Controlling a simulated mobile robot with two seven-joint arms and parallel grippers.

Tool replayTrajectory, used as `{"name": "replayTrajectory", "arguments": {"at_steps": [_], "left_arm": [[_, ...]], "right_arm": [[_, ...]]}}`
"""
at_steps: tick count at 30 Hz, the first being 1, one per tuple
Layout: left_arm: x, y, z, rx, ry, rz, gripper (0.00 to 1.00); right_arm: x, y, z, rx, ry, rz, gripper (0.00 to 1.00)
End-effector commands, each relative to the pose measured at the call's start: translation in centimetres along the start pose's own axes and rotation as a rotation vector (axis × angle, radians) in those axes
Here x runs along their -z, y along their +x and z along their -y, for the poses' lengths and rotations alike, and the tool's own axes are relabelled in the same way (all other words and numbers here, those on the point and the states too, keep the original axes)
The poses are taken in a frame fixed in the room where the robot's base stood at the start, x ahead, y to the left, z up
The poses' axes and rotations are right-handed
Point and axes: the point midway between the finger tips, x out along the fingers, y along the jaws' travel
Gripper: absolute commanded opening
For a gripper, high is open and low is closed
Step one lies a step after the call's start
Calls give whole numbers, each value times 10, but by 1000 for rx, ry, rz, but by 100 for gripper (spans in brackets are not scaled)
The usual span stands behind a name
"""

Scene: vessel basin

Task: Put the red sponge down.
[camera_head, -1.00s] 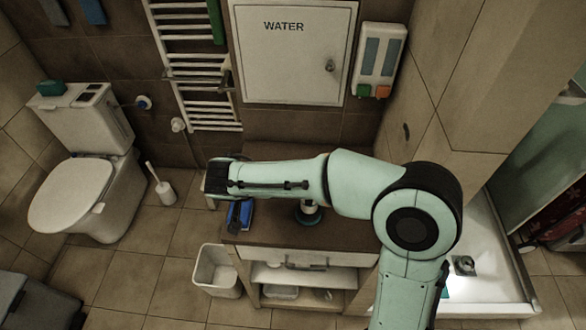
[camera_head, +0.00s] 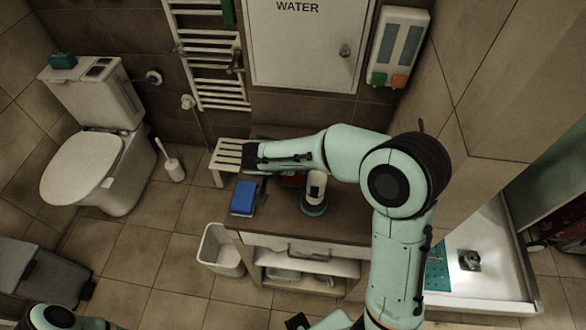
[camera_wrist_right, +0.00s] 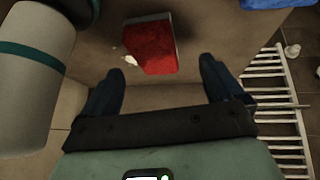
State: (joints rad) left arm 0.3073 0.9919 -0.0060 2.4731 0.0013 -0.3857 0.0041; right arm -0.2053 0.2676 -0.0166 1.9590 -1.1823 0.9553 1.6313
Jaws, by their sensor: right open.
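The red sponge (camera_wrist_right: 150,45) lies on the brown counter top in the right wrist view, just beyond and between the fingertips of my right gripper (camera_wrist_right: 162,78). The jaws are spread apart with nothing between them. In the head view a small red part of the sponge (camera_head: 292,180) shows below my right forearm, which hides the rest. My right gripper (camera_head: 262,185) is over the counter (camera_head: 285,222), pointing down.
A blue sponge (camera_head: 243,197) lies at the counter's left edge. A white bottle with a teal base (camera_head: 314,192) stands right of the red sponge and looms close at left in the wrist view (camera_wrist_right: 30,80). A slatted stool (camera_head: 229,153), radiator and white bin (camera_head: 220,250) are nearby.

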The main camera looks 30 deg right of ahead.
Motion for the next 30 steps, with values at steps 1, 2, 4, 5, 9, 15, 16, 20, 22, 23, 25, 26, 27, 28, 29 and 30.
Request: {"name": "replayTrajectory", "arguments": {"at_steps": [1,2,4,5,9,15,16,20,22,23,25,26,27,28,29,30], "left_arm": [[2,-4,-2,-1,1,-2,43],[2,-5,-3,-1,1,-4,43],[5,-11,-6,-3,3,-7,43],[6,-13,-7,-3,3,-9,43],[7,-16,-8,-4,4,-11,43],[7,-16,-8,-4,4,-11,43],[7,-15,-8,-4,4,-11,43],[7,-15,-8,-4,4,-11,43],[7,-15,-8,-4,4,-11,43],[7,-15,-8,-4,4,-11,43],[7,-15,-8,-4,4,-11,43],[7,-15,-8,-4,4,-11,43],[7,-15,-8,-4,4,-11,43],[7,-15,-8,-4,4,-11,43],[7,-15,-8,-4,4,-11,43],[7,-15,-8,-4,4,-11,43]], "right_arm": [[2,5,-2,-4,0,1,94],[2,9,-3,-5,0,2,94],[5,19,-6,-4,-1,2,94],[6,24,-7,-5,0,2,94],[5,43,-7,-3,-1,1,94],[4,49,-7,-1,0,0,94],[4,49,-7,0,0,0,94],[4,49,-7,-1,0,0,78],[4,49,-7,-1,0,0,55],[4,49,-7,-1,0,0,45],[4,49,-7,-1,0,0,36],[4,49,-7,-1,0,0,36],[4,49,-7,0,0,0,36],[4,49,-7,-1,0,0,35],[4,49,-7,-1,0,0,35],[4,49,-7,0,0,0,31]]}}
